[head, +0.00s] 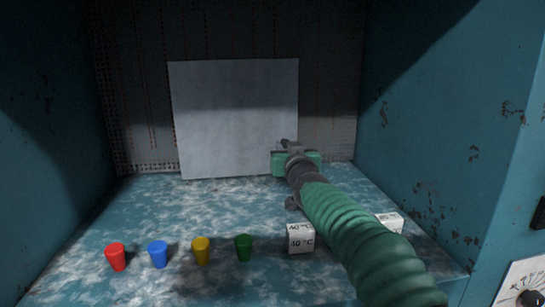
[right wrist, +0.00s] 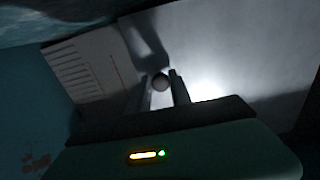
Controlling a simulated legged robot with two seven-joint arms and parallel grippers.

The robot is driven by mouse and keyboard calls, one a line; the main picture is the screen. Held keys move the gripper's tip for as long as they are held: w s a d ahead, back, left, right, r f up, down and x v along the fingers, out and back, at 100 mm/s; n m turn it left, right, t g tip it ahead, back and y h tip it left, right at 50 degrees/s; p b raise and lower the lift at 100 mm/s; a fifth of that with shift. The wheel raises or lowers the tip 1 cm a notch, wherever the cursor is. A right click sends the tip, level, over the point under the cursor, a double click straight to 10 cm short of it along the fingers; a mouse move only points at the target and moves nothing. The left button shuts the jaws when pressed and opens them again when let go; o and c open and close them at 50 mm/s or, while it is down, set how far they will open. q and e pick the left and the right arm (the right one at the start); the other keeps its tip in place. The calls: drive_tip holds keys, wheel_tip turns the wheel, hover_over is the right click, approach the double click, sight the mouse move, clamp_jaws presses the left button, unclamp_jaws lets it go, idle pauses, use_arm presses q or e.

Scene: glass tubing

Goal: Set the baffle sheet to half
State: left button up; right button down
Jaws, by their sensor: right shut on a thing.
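The baffle sheet (head: 232,115) is a pale grey flat panel standing upright, slightly tilted, before the back wall of the blue chamber. Its bright face also shows in the right wrist view (right wrist: 225,50). My right gripper (head: 286,146) is at the sheet's lower right edge. In the right wrist view its two fingers are shut on a small round knob (right wrist: 160,82) in front of the sheet. The gripper body and arm hide the knob in the head view. My left gripper is out of view.
Red (head: 117,257), blue (head: 158,254), yellow (head: 201,251) and green (head: 244,247) cups stand along the front of the mottled floor (head: 190,210). White temperature-marked blocks (head: 300,238) (head: 390,222) stand by my right arm. A dial panel (head: 520,280) is outside right.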

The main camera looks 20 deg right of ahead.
drive_tip(key=shift+f, duration=0.2)
drive_tip(key=shift+w+a, duration=0.15)
drive_tip(key=shift+a, duration=0.5)
drive_tip(key=c, duration=1.5)
unclamp_jaws()
drive_tip(key=shift+r, duration=0.1)
drive_tip(key=shift+c, duration=0.2)
drive_tip(key=shift+o, duration=1.2)
drive_tip(key=shift+r, duration=0.15)
drive_tip(key=shift+o, duration=0.7)
drive_tip(key=shift+s+d, duration=0.15)
drive_tip(key=shift+s, duration=0.15)
drive_tip(key=shift+d, duration=0.45)
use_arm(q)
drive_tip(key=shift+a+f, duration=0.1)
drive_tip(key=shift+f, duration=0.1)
use_arm(e)
drive_tip(key=shift+w, duration=0.15)
